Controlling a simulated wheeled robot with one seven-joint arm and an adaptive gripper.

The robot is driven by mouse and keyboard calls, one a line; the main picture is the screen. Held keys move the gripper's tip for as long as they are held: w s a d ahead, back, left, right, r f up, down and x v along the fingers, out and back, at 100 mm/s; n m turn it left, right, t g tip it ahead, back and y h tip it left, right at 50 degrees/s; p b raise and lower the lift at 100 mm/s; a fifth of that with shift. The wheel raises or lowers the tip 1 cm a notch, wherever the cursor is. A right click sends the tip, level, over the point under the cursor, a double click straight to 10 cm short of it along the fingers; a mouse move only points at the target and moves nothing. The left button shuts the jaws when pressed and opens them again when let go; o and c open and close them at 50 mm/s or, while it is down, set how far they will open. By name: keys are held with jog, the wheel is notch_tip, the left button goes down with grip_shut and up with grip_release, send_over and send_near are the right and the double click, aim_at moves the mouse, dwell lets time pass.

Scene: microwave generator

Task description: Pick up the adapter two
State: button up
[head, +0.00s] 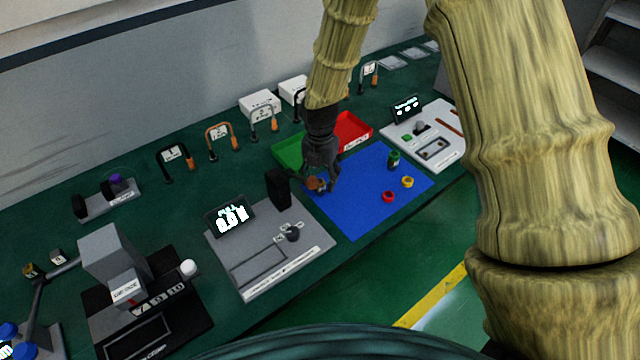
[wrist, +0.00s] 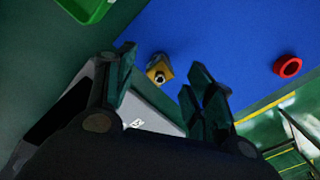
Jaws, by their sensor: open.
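Small parts lie on the blue mat (head: 360,215), and I cannot read which is adapter two. An orange-brown piece (head: 312,183) sits at the mat's left side, just by my gripper (head: 325,184). In the wrist view this piece (wrist: 160,69) is orange-yellow with a dark, pale-ringed hole, seen in the gap between the fingertips of my gripper (wrist: 162,78). The fingers are apart and hold nothing. A red ring (head: 388,197), a yellow ring (head: 407,182) and a green cylinder (head: 393,160) stand farther right; the red ring also shows in the wrist view (wrist: 287,66).
A green tray (head: 288,153) and a red tray (head: 352,130) stand behind the mat. A grey scale-like device (head: 262,262) with a dark upright block (head: 278,189) is close left of my gripper. A white panel (head: 445,140) lies right. The mat's front middle is clear.

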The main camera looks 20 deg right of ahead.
jog(key=shift+f, duration=0.95)
grip_shut()
jog(key=shift+r, duration=0.1)
